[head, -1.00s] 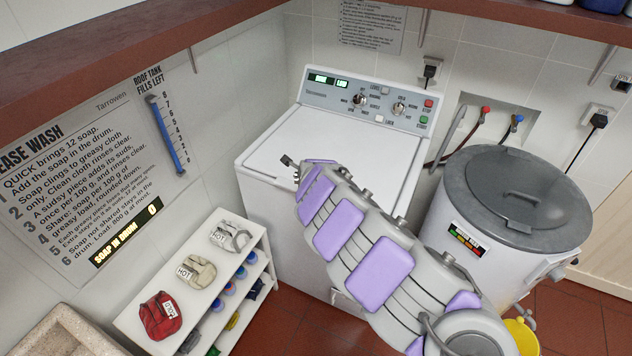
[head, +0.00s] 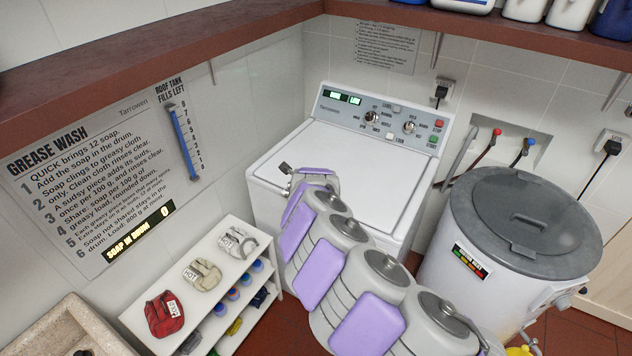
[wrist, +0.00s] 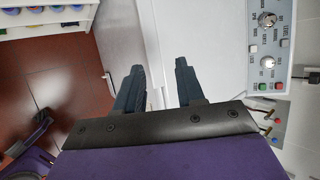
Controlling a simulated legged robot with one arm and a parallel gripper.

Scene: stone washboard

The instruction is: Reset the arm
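My gripper shows in the wrist view (wrist: 158,88) with its two dark fingers apart and nothing between them. In the head view my arm, grey with purple pads, reaches up from the bottom right, and its end (head: 287,169) is in front of the washing machine's lid. The white top-loading washing machine (head: 325,160) stands in the corner with its lid down. It also shows in the wrist view (wrist: 205,25), beyond the fingers. My arm hides part of the machine's front. I cannot tell whether the gripper touches the machine.
A white shelf rack (head: 222,268) holds red, beige and grey bundles on top. A grey-lidded drum (head: 455,240) stands right of the machine. A stone basin (head: 55,325) is at bottom left. A brown wall shelf (head: 200,45) runs overhead. Red floor (wrist: 50,80) is open beside the machine.

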